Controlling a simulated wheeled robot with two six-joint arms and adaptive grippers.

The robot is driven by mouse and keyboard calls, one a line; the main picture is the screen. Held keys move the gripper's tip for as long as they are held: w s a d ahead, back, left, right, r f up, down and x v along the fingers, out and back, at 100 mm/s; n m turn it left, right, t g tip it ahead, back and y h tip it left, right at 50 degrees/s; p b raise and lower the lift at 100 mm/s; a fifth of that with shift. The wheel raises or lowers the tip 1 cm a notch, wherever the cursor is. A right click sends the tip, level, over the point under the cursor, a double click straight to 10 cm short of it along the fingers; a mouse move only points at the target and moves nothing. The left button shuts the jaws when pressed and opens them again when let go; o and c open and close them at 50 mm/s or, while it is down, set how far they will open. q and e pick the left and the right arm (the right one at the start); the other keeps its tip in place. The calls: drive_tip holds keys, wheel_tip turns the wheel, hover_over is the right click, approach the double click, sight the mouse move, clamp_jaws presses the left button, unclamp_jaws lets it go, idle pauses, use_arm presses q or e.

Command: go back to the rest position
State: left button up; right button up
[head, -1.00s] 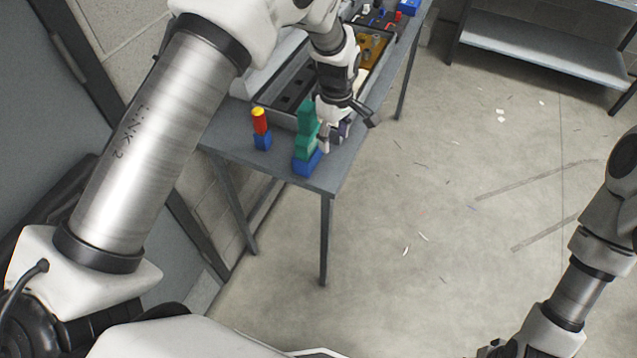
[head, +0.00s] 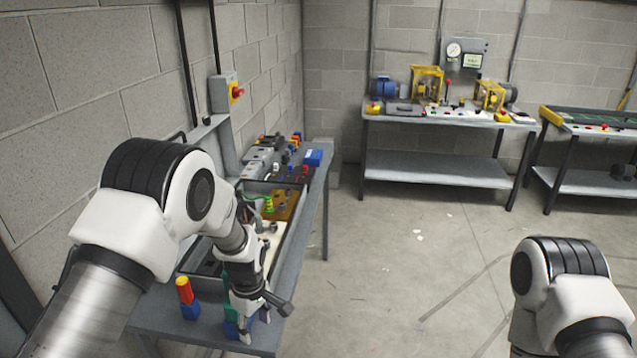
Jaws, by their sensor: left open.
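My left gripper (head: 265,322) is open above the near end of the grey table (head: 160,318) on the left. Its fingers point down and I see nothing between them. It is close to a stack of green and blue blocks (head: 231,328), which it partly hides. I cannot tell whether it touches that stack. My right arm comes in at the lower right, with its gripper out of the picture.
A small stack of yellow, red and blue blocks (head: 187,298) stands left of the gripper. A grey tray (head: 290,232) with parts lies behind it. A workbench (head: 440,176) with machines stands at the back wall. The floor (head: 420,270) between is clear apart from small scraps.

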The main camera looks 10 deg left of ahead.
use_arm(q)
drive_tip(key=s+a+f+g+b, duration=0.3)
drive_tip(key=s+f, duration=0.9)
drive_tip(key=f, duration=0.1)
drive_tip(key=s+a+f+m+t+b, duration=0.1)
drive_tip(key=s+f+m, duration=0.1)
drive_tip(key=s+m, duration=0.4)
drive_tip(key=s+a+f+m+t+b, duration=0.1)
drive_tip(key=s+m, duration=0.5)
drive_tip(key=s, duration=0.7)
wheel_tip(320, 180, down, 2)
drive_tip(key=shift+s+a+f+t, duration=0.15)
drive_tip(key=shift+s+t, duration=0.15)
drive_tip(key=shift+t, duration=0.3)
